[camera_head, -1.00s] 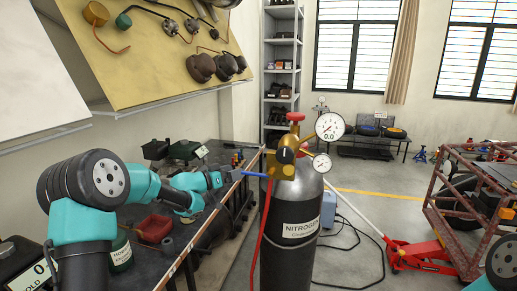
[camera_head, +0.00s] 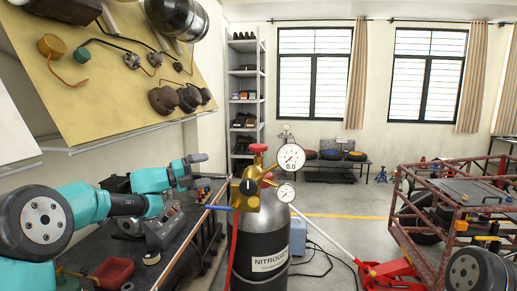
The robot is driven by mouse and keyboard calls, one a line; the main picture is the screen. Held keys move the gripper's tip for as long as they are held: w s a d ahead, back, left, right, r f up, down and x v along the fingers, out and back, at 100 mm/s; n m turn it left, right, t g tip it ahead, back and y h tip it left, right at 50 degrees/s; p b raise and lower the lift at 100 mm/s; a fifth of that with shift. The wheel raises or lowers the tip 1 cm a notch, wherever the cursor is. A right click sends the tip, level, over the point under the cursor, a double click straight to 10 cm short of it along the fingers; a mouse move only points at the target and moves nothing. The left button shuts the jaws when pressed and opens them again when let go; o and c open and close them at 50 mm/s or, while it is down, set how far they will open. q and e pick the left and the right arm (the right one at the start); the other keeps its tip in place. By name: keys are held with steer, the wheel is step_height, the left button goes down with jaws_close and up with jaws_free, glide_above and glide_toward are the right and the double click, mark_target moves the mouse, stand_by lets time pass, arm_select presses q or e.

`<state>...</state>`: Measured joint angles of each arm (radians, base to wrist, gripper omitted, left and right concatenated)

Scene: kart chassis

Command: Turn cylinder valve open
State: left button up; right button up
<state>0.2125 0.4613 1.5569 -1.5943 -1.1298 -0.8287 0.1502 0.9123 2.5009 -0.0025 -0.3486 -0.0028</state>
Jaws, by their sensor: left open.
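The nitrogen cylinder (camera_head: 258,248) stands upright in the middle foreground, dark with a white label. A red valve knob (camera_head: 258,149) tops it. A red hose hangs from the regulator. My left gripper (camera_head: 203,158) is raised over the workbench, left of the red knob and apart from it. It is open, small in view, and I see nothing in it. My right gripper is out of view.
A workbench (camera_head: 187,227) with a red tray (camera_head: 110,273) and tools runs along the left, under a sloped yellow board (camera_head: 90,70). A red floor jack (camera_head: 390,275) and a kart frame (camera_head: 400,205) stand at right. Open floor lies behind the cylinder.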

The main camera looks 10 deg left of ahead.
mark_target(259, 147)
arm_select(q)
step_height(259, 147, up, 7)
steer(key=s+d+m+g, duration=0.2)
steer(key=s+m+g, duration=0.1)
steer(key=m, duration=1.4)
steer(key=shift+r+h, duration=0.2)
steer(key=shift+h, duration=0.1)
steer(key=shift+w+d, duration=0.1)
steer(key=shift+d, duration=0.1)
steer(key=x, duration=1.7)
steer(key=shift+w, duration=0.15)
steer(key=shift+c, duration=0.5)
steer(key=c, duration=0.8)
